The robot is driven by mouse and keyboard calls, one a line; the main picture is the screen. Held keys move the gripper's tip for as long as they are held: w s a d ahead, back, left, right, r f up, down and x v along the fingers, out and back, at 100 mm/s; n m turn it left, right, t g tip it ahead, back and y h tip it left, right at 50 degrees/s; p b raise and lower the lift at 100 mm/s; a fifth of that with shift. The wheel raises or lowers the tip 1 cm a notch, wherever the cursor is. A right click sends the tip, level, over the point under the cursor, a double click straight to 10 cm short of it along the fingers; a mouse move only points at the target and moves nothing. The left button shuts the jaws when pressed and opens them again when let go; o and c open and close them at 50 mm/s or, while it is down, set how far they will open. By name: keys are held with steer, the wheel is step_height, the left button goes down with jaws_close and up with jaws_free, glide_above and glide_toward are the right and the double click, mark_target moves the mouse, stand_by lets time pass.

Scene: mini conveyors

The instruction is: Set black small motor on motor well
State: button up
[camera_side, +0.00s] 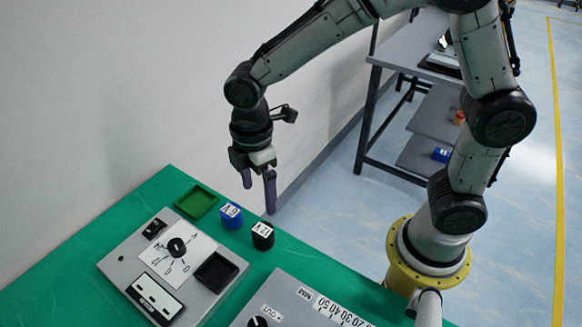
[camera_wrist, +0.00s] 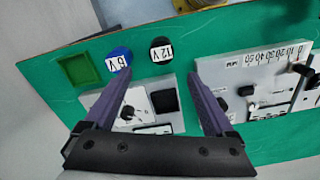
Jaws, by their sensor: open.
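The black small motor (camera_side: 263,241), with a white 12V label, stands on the green table. It also shows in the wrist view (camera_wrist: 161,42). The motor well (camera_side: 216,271) looks like a black square recess on the right part of a grey panel. It seems to show in the wrist view as a dark square (camera_wrist: 164,102). My gripper (camera_side: 258,197) is open and empty above the table's far edge, over the motors' side. In the wrist view its purple fingers (camera_wrist: 160,80) are spread apart, with the black motor beyond them.
A blue 6V motor (camera_side: 231,216) stands close beside the black one. A green square tray (camera_side: 196,201) lies left of it. The grey panel (camera_side: 119,262) carries a dial and a display. A second grey panel (camera_side: 283,282) with a scale lies at the front right.

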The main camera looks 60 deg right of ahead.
steer(key=s+d+r+m+t, duration=0.5)
steer(key=s+d+r+m, duration=0.6)
steer(key=s+d+m, duration=0.2)
steer(key=shift+s+d+r+m, duration=0.25)
steer(key=shift+s+r+m, duration=0.05)
steer(key=shift+s, duration=0.75)
steer(key=shift+o, duration=0.5)
steer(key=shift+s+d+f+m+t, duration=0.15)
steer(key=shift+s+m+t, duration=0.15)
steer(key=shift+s+m, duration=0.15)
